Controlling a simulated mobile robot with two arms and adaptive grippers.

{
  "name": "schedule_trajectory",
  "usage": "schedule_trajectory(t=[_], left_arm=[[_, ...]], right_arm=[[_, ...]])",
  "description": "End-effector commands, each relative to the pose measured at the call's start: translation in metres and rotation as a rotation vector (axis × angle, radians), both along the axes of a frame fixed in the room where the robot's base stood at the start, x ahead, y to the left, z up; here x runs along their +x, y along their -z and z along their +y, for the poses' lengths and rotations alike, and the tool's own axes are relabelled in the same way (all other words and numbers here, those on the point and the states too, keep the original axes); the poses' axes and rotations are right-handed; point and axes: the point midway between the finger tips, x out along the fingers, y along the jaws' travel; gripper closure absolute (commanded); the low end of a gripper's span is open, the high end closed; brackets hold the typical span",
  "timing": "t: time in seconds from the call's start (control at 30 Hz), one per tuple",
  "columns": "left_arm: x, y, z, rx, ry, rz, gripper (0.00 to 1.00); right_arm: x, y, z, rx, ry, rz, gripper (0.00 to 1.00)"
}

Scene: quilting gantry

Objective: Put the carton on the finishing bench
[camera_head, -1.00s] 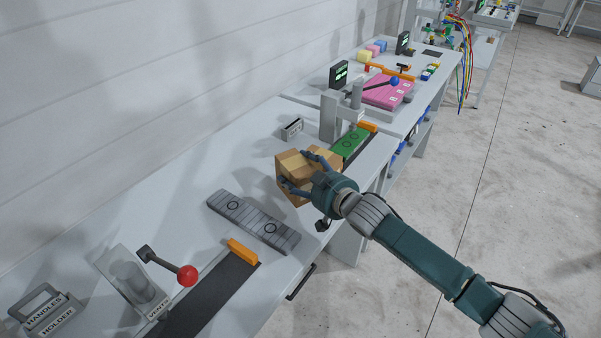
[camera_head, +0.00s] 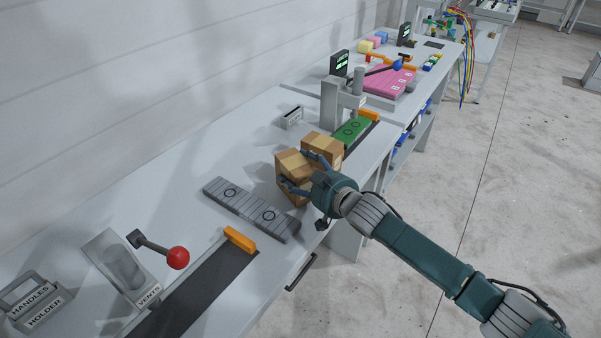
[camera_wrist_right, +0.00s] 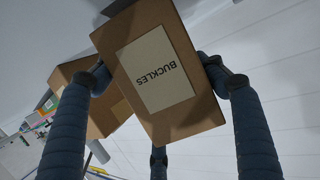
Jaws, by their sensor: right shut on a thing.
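My right gripper (camera_head: 303,173) is shut on a brown cardboard carton (camera_head: 291,163), with fingers on either side of it. In the right wrist view the held carton (camera_wrist_right: 185,112) lies between the blue fingers and its pale label reads BUCKLES. A second brown carton (camera_head: 323,145) is just behind and to the right of the held one in the head view. It also shows at left in the right wrist view (camera_wrist_right: 98,118). Whether the held carton touches the bench (camera_head: 180,215) below is not clear. My left gripper is not in view.
A grey marked strip (camera_head: 250,207) lies left of the cartons. A green panel (camera_head: 351,130) and a grey post (camera_head: 329,105) are just behind. A red-knobbed lever (camera_head: 177,257) and handles holder (camera_head: 38,300) stand in front. A farther bench holds a pink stack (camera_head: 388,82).

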Motion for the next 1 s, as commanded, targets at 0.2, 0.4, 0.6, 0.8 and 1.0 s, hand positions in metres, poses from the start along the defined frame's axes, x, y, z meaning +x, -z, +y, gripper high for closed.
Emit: schedule_trajectory(t=[0.2, 0.4, 0.6, 0.8, 1.0], left_arm=[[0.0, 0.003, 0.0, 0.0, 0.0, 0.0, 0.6], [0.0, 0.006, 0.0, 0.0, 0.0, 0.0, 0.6], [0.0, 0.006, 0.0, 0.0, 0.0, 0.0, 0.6], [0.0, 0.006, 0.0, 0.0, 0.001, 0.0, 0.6], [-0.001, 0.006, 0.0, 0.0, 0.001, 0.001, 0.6]], right_arm=[[0.0, 0.004, 0.001, 0.002, -0.001, -0.002, 0.64], [0.0, 0.008, 0.0, 0.001, -0.001, -0.002, 0.64], [0.0, 0.009, 0.0, 0.001, -0.001, -0.002, 0.08], [0.0, 0.009, 0.0, 0.001, -0.001, -0.001, 0.07], [-0.004, 0.01, -0.002, 0.0, -0.001, 0.002, 0.07]])
